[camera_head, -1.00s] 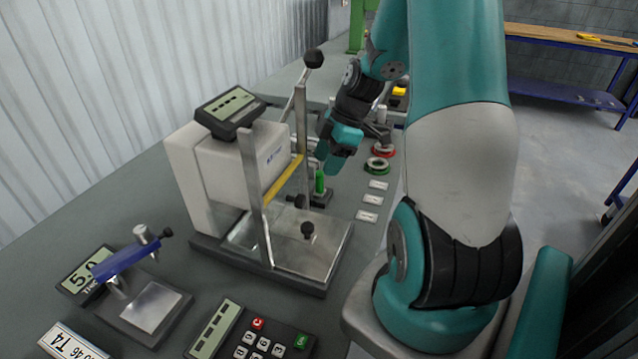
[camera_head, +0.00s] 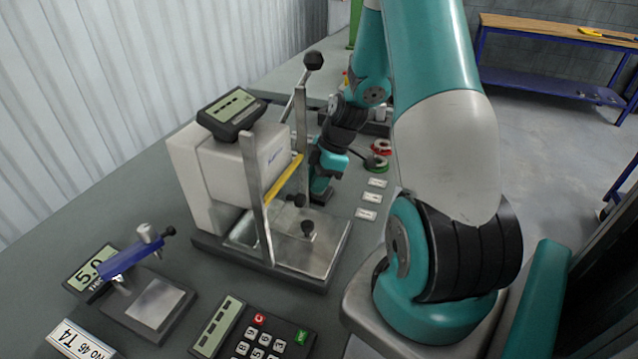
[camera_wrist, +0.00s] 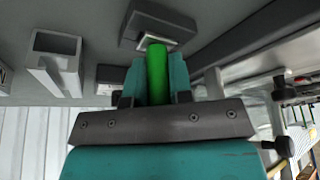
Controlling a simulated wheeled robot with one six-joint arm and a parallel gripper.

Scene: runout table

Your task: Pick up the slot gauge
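A green upright handle (camera_wrist: 157,72), which I take to be the slot gauge, stands at a black block with a pale plate (camera_wrist: 150,38) in the wrist view. My gripper (camera_wrist: 158,75) has one teal finger on each side of the green handle. Any gap between fingers and handle is too small to tell, so I cannot tell whether they grip it. In the head view my gripper (camera_head: 321,190) points down at the table behind the metal frame, and it hides the green handle there.
A white test device (camera_head: 215,165) with a metal post frame (camera_head: 258,200) stands close left of my gripper. White labels (camera_head: 371,198) and red and green rings (camera_head: 378,158) lie to the right. A keypad (camera_head: 255,335) and a blue-armed fixture (camera_head: 135,260) are in front.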

